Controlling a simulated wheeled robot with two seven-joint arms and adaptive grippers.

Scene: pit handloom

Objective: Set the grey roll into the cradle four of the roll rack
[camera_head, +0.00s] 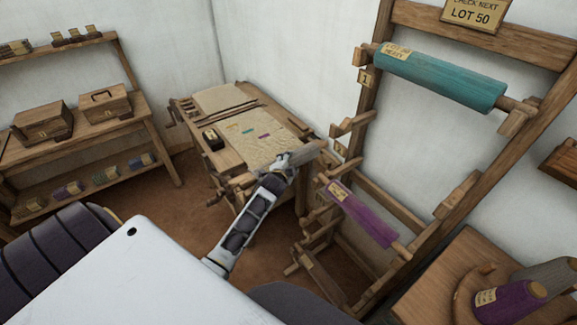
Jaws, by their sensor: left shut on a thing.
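My left gripper (290,162) is shut on a greyish roll (310,151), seen foreshortened in front of the loom's right end, near the rack's left post. Much of the roll is hidden or too small to make out. The wooden roll rack (450,205) stands at the right. Its top cradle holds a teal roll (440,76). The cradle below that looks empty. A purple roll (362,215) lies in the third one down. The lowest cradle (303,262), taken as cradle four, looks empty; its right side is partly hidden. My right gripper is not in view.
A loom (243,135) with cloth stands behind my gripper. Shelves with boxes (42,124) are at the left. Open floor (190,205) lies left of my arm.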

